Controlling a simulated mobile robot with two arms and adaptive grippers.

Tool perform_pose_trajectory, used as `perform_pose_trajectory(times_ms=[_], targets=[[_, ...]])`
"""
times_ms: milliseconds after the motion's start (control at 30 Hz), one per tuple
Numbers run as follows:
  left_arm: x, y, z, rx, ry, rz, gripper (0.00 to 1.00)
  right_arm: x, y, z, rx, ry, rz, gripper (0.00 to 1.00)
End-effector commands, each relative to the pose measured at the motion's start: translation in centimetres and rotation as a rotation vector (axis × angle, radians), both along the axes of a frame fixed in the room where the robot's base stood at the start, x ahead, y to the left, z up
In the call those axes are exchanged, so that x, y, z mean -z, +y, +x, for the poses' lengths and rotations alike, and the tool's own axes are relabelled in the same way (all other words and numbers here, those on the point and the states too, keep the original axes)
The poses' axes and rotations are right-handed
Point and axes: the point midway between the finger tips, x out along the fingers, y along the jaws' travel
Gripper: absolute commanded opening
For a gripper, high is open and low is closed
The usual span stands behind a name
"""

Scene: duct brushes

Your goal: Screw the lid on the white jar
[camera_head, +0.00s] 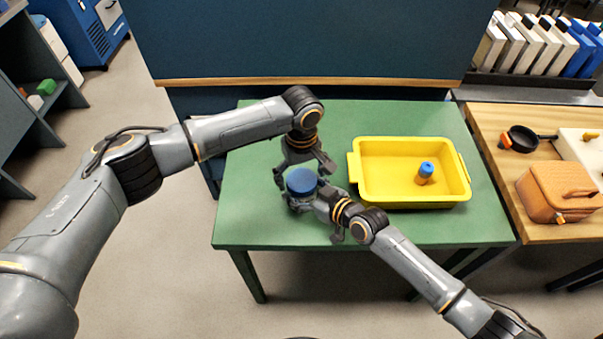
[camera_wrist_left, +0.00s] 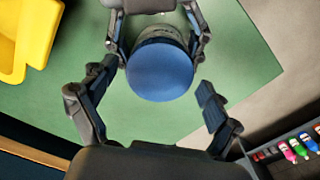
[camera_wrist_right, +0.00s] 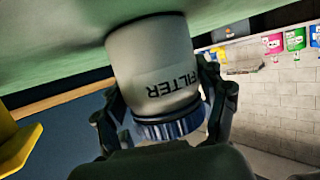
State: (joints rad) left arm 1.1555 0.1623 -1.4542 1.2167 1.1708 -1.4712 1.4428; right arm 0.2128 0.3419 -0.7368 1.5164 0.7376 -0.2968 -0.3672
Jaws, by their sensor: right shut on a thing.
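The white jar (camera_wrist_right: 155,65), with FILTER printed on it, stands on the green table and shows inverted in the right wrist view. The blue lid (camera_head: 301,181) sits on its mouth; I cannot tell how tightly. The lid also shows from above in the left wrist view (camera_wrist_left: 160,70), where it hides most of the jar. My right gripper (camera_head: 305,200) is shut on the jar, with its fingers on either side. My left gripper (camera_head: 303,170) is open beside and above the lid. Its spread fingers (camera_wrist_left: 155,85) do not touch the lid.
A yellow bin (camera_head: 373,198) stands on the green table (camera_head: 265,232) right of the jar and holds an orange bottle with a blue cap (camera_head: 426,172). A wooden table (camera_head: 488,120) with a pan and a tan case adjoins at right. The green table's left front is clear.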

Motion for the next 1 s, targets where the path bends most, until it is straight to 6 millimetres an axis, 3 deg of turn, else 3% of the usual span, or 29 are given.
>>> perform_pose_trajectory(times_ms=[33,233,433,533,1000], targets=[[0.00,-0.01,-0.01,0.000,0.000,0.000,0.76,0.24,-0.04,-0.11,-0.001,0.004,-0.003,0.00],[-0.01,-0.01,-0.01,0.000,0.000,0.000,0.35,0.24,-0.03,-0.12,-0.001,0.004,-0.003,0.00],[0.01,-0.02,-0.01,0.027,0.000,0.000,0.34,0.23,-0.03,-0.12,-0.001,0.004,-0.003,0.00],[0.05,-0.03,-0.05,0.142,0.002,-0.001,0.34,0.23,-0.02,-0.11,-0.001,0.004,-0.003,0.00],[0.10,-0.05,-0.04,1.157,0.001,-0.002,0.34,0.21,-0.01,-0.11,-0.001,0.004,-0.003,0.00]])
